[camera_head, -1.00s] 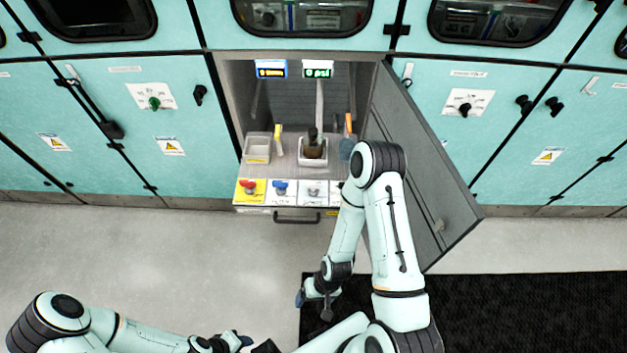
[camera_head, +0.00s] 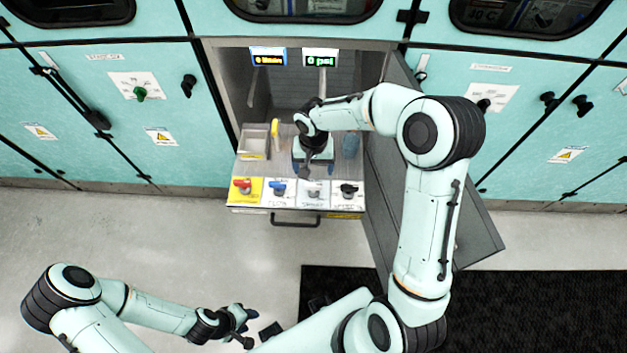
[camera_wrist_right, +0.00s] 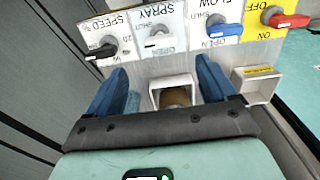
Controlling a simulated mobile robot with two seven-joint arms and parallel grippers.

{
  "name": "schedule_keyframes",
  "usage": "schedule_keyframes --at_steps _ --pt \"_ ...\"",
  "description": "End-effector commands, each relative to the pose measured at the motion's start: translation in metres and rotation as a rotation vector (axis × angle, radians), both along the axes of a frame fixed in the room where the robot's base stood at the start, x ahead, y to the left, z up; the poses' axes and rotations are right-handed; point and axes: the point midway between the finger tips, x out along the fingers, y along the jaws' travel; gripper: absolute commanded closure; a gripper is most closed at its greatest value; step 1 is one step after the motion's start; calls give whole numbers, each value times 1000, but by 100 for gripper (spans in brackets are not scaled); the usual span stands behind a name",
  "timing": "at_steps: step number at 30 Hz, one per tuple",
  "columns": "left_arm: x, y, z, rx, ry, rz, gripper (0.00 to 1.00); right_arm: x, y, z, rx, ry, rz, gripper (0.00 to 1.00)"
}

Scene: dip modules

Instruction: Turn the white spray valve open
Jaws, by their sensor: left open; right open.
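The white spray valve (camera_head: 313,193) sits on its white labelled panel at the front of the cabinet's tray, between the blue flow valve (camera_head: 278,188) and the black speed knob (camera_head: 347,190). In the right wrist view the spray valve (camera_wrist_right: 158,41) shows with SHUT and OPEN labels around it. My right gripper (camera_head: 313,166) is above the tray, just behind the valve row, open and empty. In the wrist view its blue fingers (camera_wrist_right: 162,80) point toward the spray panel, apart from the valve. My left gripper (camera_head: 244,320) is open and low at the front, far from the valves.
A red valve (camera_head: 244,185) on yellow stands at the left end of the row. A white square container (camera_wrist_right: 172,92) with brown contents lies below my right fingers. An empty bin (camera_head: 254,142) is at the tray's left. The open grey door (camera_head: 420,200) bounds the right.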

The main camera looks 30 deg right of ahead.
Motion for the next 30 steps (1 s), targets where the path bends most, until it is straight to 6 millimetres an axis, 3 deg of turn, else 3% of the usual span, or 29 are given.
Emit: schedule_keyframes --at_steps 6,12,18,27,30 --pt "-2 0 -2 -1 2 -1 57 -2 0 -51 2 7 1 15" --pt "-2 0 -3 -1 2 -1 57 -1 0 -83 2 5 1 15" --pt "-2 0 -3 -1 2 -1 57 -1 0 -98 1 2 0 15" --pt "-2 0 -3 -1 2 -1 57 0 0 -99 1 0 0 15" --pt "-2 0 -3 -1 2 -1 57 0 0 -99 2 1 0 47"
